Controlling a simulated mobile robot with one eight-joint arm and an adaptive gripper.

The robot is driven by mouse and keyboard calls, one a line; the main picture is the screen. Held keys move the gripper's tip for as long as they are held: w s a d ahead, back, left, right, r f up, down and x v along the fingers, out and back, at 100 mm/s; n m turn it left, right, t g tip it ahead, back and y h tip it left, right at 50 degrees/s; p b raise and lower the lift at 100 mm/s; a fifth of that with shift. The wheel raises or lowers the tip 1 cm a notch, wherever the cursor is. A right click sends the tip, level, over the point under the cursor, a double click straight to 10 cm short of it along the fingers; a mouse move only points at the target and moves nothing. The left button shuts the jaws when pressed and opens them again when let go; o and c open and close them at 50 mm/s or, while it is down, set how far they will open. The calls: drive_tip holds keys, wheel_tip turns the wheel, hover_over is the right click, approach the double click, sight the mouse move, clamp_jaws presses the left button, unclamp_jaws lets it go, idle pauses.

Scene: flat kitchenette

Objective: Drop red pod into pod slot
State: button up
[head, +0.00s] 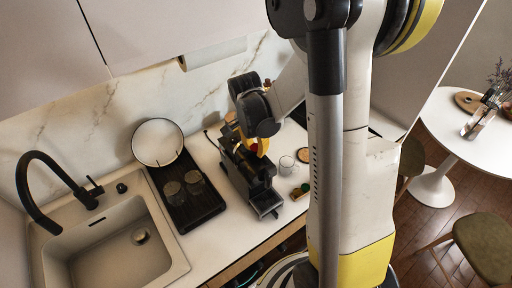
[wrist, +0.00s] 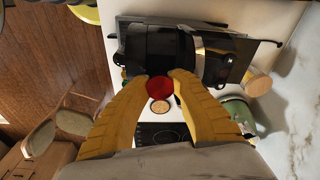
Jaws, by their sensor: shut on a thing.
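The red pod (wrist: 160,86) is pinched between the yellow fingertips of my gripper (wrist: 159,79) in the wrist view. In the head view the gripper (head: 262,147) is over the upper part of the black coffee machine (head: 250,178), with a bit of red at its fingers. The coffee machine (wrist: 165,42) also lies just beyond the fingertips in the wrist view. I cannot make out the pod slot, and cannot tell whether the pod touches the machine.
A clear glass (head: 287,165) and a small wooden item (head: 300,191) stand right of the machine. To the left are a black tray (head: 187,218) with two glasses, a round plate (head: 157,142) and the sink (head: 115,255). Wall cabinets (head: 150,30) hang above.

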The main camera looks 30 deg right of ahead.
drive_tip(key=shift+f+b, duration=0.3)
drive_tip(key=shift+f, duration=0.55)
drive_tip(key=shift+c, duration=0.4)
drive_tip(key=shift+w+a, duration=0.1)
drive_tip(key=o, duration=0.9)
drive_tip(key=shift+o, duration=0.2)
drive_tip(key=shift+w+r, duration=0.1)
